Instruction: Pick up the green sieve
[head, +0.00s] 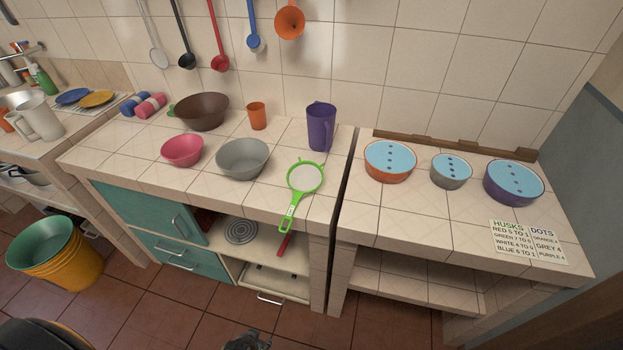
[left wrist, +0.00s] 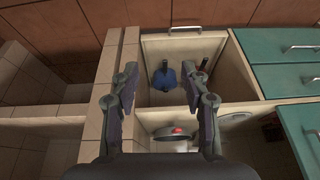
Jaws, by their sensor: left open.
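The green sieve (head: 306,179) lies on the tiled counter in the head view, near its right end and front edge. Its round mesh head points to the back, and its handle (head: 288,219) reaches over the front edge. My left gripper (head: 247,340) shows only as a small dark part at the bottom edge of the head view, well in front of and below the sieve. In the left wrist view my left gripper (left wrist: 164,82) has its two fingers wide apart with nothing between them. The sieve is not seen in that view. My right gripper is not in view.
A grey bowl (head: 243,159), a pink bowl (head: 182,151) and a purple jug (head: 321,127) stand near the sieve. Below, an open drawer (head: 273,282) juts out; in the wrist view it holds a blue item (left wrist: 164,78).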

